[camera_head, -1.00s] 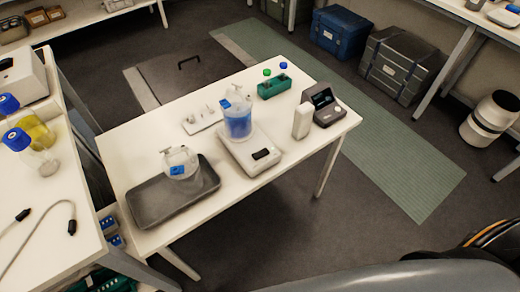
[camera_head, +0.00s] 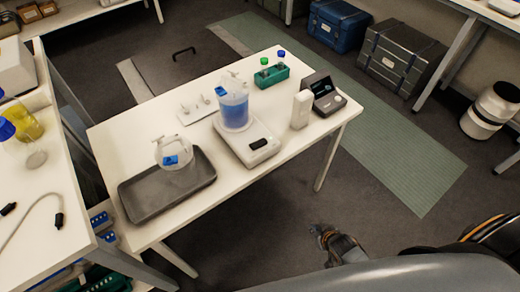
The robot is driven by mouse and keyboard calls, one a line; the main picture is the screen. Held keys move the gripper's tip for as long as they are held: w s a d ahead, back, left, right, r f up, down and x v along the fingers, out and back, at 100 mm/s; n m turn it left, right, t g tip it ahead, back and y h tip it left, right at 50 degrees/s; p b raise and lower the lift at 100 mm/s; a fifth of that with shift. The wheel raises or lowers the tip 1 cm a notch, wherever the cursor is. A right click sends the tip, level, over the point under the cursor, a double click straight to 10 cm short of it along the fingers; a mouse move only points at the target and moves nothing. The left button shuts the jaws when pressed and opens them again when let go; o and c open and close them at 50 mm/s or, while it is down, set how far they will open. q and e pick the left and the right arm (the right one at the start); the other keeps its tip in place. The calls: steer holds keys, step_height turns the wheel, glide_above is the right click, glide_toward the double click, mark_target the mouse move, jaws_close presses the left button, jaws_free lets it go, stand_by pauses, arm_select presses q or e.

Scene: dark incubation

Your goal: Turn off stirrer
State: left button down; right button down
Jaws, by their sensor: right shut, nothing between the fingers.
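The stirrer (camera_head: 246,143) is a white, flat-topped unit with a dark panel on its front, standing on the white table. A clear beaker of blue liquid (camera_head: 234,110) stands on its plate. My right gripper (camera_head: 318,230) shows at the lower middle, in front of the table and apart from it, over the dark floor. It is shut and empty, well below and to the right of the stirrer in the picture. My left gripper is not in view.
A grey tray (camera_head: 140,202) with a clear vessel (camera_head: 171,153) is on the table's left. A green rack (camera_head: 271,77), a white bottle (camera_head: 300,110) and a dark-screened device (camera_head: 325,98) stand at the right. Another bench (camera_head: 60,198) is at left.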

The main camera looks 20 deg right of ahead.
steer(key=w+a+r+t+y+b, duration=0.1)
steer(key=w+a+r+t+b, duration=0.1)
steer(key=w+r, duration=0.55)
steer(key=w+a+r+t+y+b, duration=0.1)
steer(key=w+r+t+b, duration=0.3)
steer(key=r, duration=0.6)
steer(key=w+a+r+y, duration=0.1)
steer(key=a+r, duration=0.2)
steer(key=r, duration=0.4)
steer(key=w+a+r+n+t+y, duration=0.1)
steer(key=a+r+y, duration=0.1)
steer(key=r, duration=0.6)
steer(key=shift+a+r+n, duration=0.15)
steer(key=shift+a+n, duration=0.15)
steer(key=shift+a, duration=0.45)
glide_above(260, 152)
steer(key=shift+d+f+p, duration=0.15)
steer(key=shift+f+p, duration=0.05)
steer(key=shift+f, duration=0.35)
steer(key=shift+d+f+p, duration=0.15)
steer(key=shift+f, duration=0.4)
steer(key=f, duration=0.3)
steer(key=shift+a+f, duration=0.35)
steer(key=shift+f, duration=0.3)
